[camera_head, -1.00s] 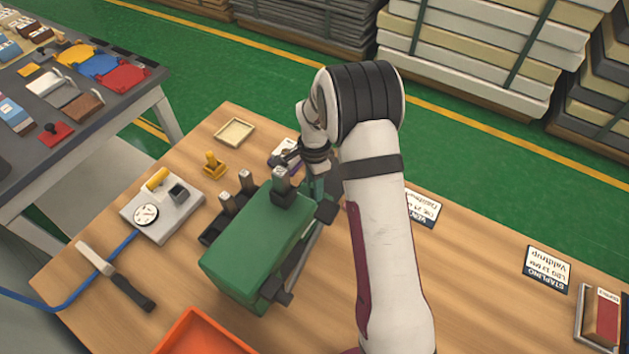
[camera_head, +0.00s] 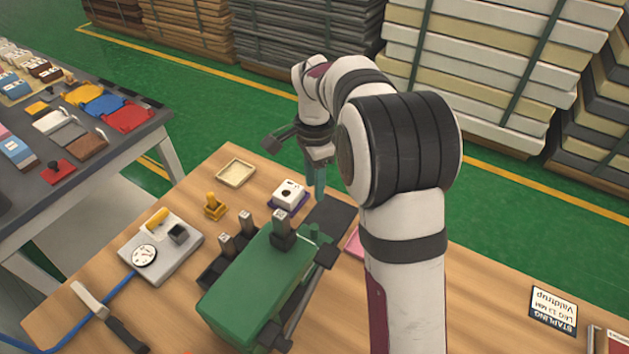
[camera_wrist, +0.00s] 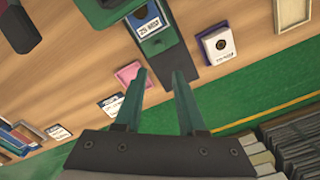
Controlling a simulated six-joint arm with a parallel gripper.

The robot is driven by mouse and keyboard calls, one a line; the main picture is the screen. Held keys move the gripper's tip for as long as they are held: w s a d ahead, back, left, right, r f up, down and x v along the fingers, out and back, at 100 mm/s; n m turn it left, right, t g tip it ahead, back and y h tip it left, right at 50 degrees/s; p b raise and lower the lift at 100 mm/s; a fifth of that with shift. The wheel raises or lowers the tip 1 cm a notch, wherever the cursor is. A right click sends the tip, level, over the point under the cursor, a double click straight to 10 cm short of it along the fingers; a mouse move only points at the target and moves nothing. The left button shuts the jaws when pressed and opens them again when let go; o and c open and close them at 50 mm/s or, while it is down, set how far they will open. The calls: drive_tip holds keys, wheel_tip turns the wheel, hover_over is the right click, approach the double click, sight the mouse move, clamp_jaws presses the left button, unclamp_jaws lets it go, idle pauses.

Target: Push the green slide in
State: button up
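A green machine (camera_head: 262,278) stands on the wooden table (camera_head: 480,292), left of my arm. At its far end is a small green part (camera_head: 318,234), which I take for the green slide. In the wrist view the green slide (camera_wrist: 160,40) carries a white label and sits on a dark flat track (camera_wrist: 187,58) that extends beyond it. My gripper (camera_head: 318,192) is above the far end of this track, by the table's far edge. In the wrist view my gripper (camera_wrist: 160,72) has two teal fingers apart with nothing between them. Contact with the slide is not visible.
A white box (camera_head: 289,194) on a purple base stands left of the track. A pink pad (camera_head: 354,243) lies right of it, partly hidden by my arm. A gauge block (camera_head: 160,250), a yellow stamp (camera_head: 213,206) and a tray (camera_head: 236,172) are on the left.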

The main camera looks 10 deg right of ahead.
sight(314, 227)
drive_tip(key=s+d+f+m+y, duration=0.1)
drive_tip(key=d+m+y, duration=0.3)
drive_tip(key=d, duration=0.2)
drive_tip(key=shift+t, duration=0.4)
drive_tip(key=x, duration=1.6)
drive_tip(key=shift+a+r, duration=0.2)
drive_tip(key=shift+a, duration=0.15)
clamp_jaws()
drive_tip(key=shift+s, duration=0.1)
